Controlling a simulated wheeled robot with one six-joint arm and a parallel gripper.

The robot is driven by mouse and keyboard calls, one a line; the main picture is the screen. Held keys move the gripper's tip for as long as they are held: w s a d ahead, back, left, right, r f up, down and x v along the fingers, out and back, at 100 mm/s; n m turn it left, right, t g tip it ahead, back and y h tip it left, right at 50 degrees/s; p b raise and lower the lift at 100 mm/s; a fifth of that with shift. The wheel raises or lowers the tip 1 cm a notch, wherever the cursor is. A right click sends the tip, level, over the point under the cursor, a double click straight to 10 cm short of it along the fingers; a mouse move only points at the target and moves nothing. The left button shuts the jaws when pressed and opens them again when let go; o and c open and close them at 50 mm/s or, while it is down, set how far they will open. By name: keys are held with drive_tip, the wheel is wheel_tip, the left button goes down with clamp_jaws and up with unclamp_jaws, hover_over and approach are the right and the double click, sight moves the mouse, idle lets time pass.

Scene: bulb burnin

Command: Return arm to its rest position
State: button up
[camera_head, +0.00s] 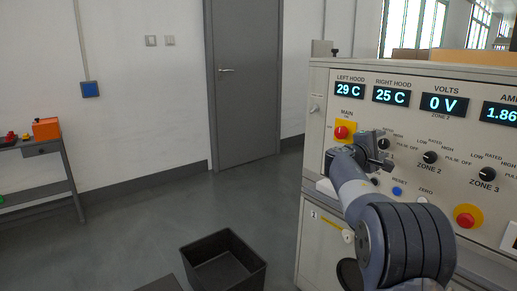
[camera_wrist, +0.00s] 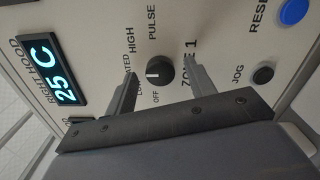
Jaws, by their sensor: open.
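My gripper (camera_head: 372,150) is at the front of the beige control panel (camera_head: 330,92), close to the Zone 1 knob. In the wrist view my gripper (camera_wrist: 158,82) has its two fingers apart, with the black Zone 1 knob (camera_wrist: 160,71) seen between them. The fingers look clear of the knob, and nothing is held. The knob's white mark points near the OFF label. My arm (camera_head: 365,205) reaches up from the lower right to the panel.
A black bin (camera_head: 222,265) stands on the floor left of the cabinet. Open floor lies further left.

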drive_tip(key=n+p, duration=0.6)
drive_tip(key=p, duration=0.1)
drive_tip(key=shift+r, duration=0.2)
drive_tip(key=n+p, duration=0.6)
drive_tip(key=p, duration=0.3)
drive_tip(key=v, duration=0.2)
drive_tip(key=shift+s+a+f, duration=0.15)
drive_tip(key=shift+s+a, duration=0.1)
drive_tip(key=shift+a, duration=0.05)
drive_tip(key=shift+v, duration=0.8)
